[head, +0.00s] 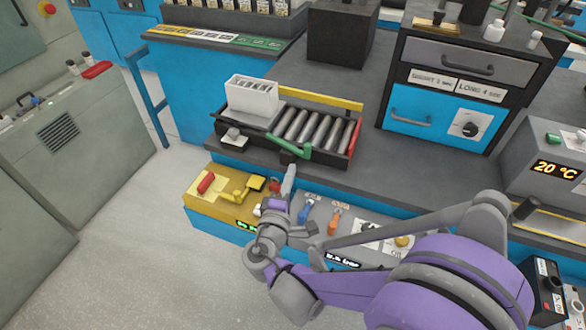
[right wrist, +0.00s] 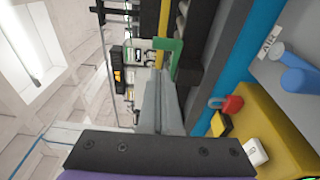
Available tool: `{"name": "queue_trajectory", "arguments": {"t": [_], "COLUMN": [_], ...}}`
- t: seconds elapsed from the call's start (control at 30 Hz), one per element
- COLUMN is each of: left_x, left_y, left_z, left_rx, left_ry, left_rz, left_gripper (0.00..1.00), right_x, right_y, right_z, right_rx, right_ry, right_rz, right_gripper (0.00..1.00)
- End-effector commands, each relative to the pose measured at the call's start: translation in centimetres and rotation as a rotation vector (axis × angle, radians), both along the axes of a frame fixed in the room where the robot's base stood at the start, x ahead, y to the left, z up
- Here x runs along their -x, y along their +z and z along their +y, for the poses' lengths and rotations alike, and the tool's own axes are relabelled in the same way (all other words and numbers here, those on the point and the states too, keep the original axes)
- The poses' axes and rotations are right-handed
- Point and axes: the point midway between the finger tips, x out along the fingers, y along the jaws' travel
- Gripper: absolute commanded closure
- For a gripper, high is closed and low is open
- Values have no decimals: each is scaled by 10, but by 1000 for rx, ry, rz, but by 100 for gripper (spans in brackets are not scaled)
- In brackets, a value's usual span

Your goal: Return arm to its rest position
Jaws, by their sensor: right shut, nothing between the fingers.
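My right arm comes in from the lower right of the head view, purple and grey. Its gripper (head: 290,176) is shut and empty. It points up and away, above the front control panel, with its tip just short of the roller tray in the picture. In the right wrist view the shut fingers (right wrist: 158,100) point toward the green handle (right wrist: 168,57). I cannot tell whether they touch anything. My left gripper is not in view.
The roller tray (head: 268,142) holds a white battery rack (head: 252,95) at its left and has a green handle (head: 290,145). A yellow panel (head: 211,213) with a red switch lies left of the gripper. A blue drawer cabinet (head: 437,115) stands right. The floor (head: 130,255) at left is clear.

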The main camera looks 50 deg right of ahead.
Motion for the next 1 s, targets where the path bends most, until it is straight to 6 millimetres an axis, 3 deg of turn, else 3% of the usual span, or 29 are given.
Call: {"name": "queue_trajectory", "arguments": {"t": [0.2,0.4,0.87,1.0], "left_x": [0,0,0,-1], "left_y": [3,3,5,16], "left_z": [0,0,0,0], "left_rx": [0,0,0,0], "left_ry": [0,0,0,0], "left_rz": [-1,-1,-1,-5], "left_gripper": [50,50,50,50], "right_x": [28,42,48,49], "right_y": [-1,-1,-2,-13], "right_z": [39,57,63,60], "right_rx": [-2,0,-13,-146], "right_ry": [6,3,-1,-12], "right_rz": [-1,-1,4,36], "right_gripper": [100,100,100,100]}}
